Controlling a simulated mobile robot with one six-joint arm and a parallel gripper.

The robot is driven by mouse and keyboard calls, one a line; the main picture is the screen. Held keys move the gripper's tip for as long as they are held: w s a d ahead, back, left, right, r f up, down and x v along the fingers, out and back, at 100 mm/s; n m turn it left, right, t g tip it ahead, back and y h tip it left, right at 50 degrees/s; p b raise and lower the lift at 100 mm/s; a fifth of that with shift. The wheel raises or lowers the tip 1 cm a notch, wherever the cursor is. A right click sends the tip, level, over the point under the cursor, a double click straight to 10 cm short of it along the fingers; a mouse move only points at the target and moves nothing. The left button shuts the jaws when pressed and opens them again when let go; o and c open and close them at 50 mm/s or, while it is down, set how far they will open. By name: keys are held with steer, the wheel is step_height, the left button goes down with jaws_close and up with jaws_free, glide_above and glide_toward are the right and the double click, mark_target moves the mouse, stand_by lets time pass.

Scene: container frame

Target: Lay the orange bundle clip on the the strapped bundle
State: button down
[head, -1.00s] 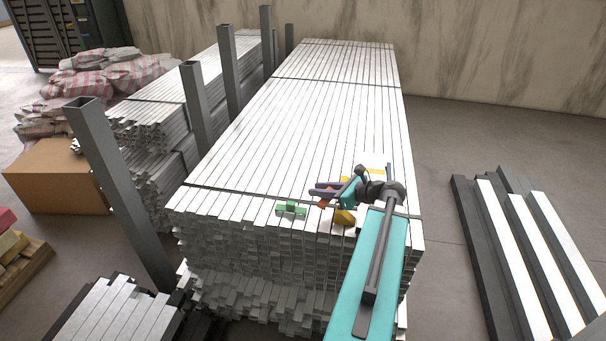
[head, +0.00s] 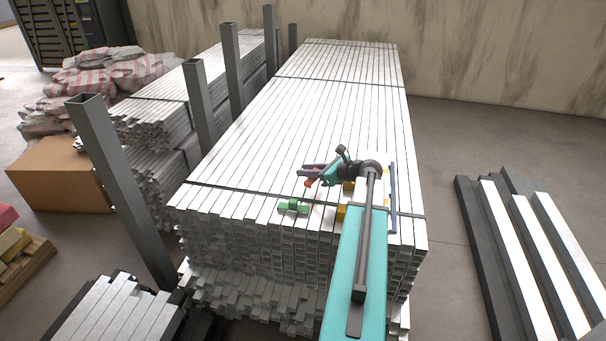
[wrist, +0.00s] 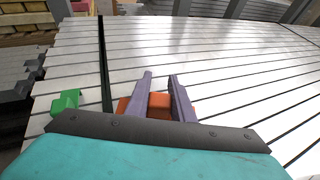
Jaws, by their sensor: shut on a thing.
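The orange bundle clip (head: 308,183) is in my gripper (head: 306,175), low over the near part of the strapped bundle (head: 310,110). In the wrist view the clip (wrist: 159,103) shows between the two purple fingers of my gripper (wrist: 160,82), partly hidden by them and the teal housing. I cannot tell whether the clip touches the bundle. The bundle is a long stack of pale metal bars with dark straps across it. A dark strap (wrist: 103,65) runs just left of the fingers in the wrist view.
A green clip-like piece (head: 293,206) lies on the bundle left of my gripper. Yellow pieces (head: 341,213) lie near my arm. Grey upright posts (head: 198,105) line the bundle's left side. The bundle top beyond my gripper is clear.

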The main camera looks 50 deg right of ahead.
mark_target(302, 178)
steer(key=shift+w+d+f, duration=0.1)
steer(key=shift+w+d, duration=0.15)
steer(key=shift+w, duration=0.4)
steer(key=shift+w+d+f, duration=0.1)
steer(key=shift+w+d, duration=0.15)
steer(key=shift+w, duration=0.45)
steer(key=shift+w+d, duration=0.25)
steer(key=shift+w, duration=0.4)
steer(key=shift+f+b, duration=0.65)
steer(key=shift+f, duration=1.1)
steer(key=shift+f, duration=0.1)
steer(key=c, duration=1.5)
jaws_free()
steer(key=shift+c, duration=0.2)
steer(key=shift+s+r, duration=0.2)
steer(key=p+v, duration=0.1)
steer(key=v, duration=1)
steer(key=shift+s+r+p, duration=0.15)
steer(key=shift+s+p, duration=0.1)
steer(key=shift+p, duration=0.05)
steer(key=shift+o, duration=0.5)
